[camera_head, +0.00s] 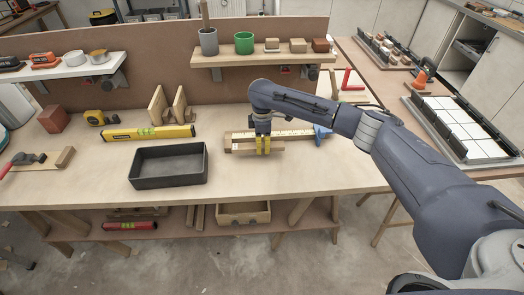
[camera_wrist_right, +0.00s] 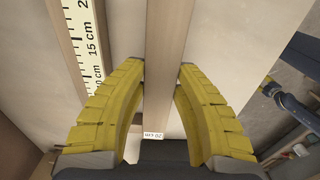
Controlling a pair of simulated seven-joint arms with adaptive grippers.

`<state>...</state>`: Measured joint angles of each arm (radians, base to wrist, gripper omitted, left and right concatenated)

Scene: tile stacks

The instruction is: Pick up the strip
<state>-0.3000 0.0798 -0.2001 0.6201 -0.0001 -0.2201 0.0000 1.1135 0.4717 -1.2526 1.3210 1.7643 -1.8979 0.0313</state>
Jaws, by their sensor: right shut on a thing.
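A wooden strip (camera_wrist_right: 168,50) lies between the yellow fingers of my right gripper (camera_wrist_right: 163,75) in the wrist view. In the head view my right gripper (camera_head: 263,150) points down over the strip (camera_head: 243,149) on the workbench. The gripper is shut on the strip. A ruler with centimetre marks (camera_wrist_right: 88,45) lies beside the strip, and it also shows in the head view (camera_head: 292,133). My left gripper is not in view.
A black open tray (camera_head: 134,180) stands on the workbench (camera_head: 300,180) left of my right gripper. A yellow level (camera_head: 148,134) lies behind the tray. A shelf (camera_head: 225,58) with cups and blocks is on the back panel. The bench front is clear.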

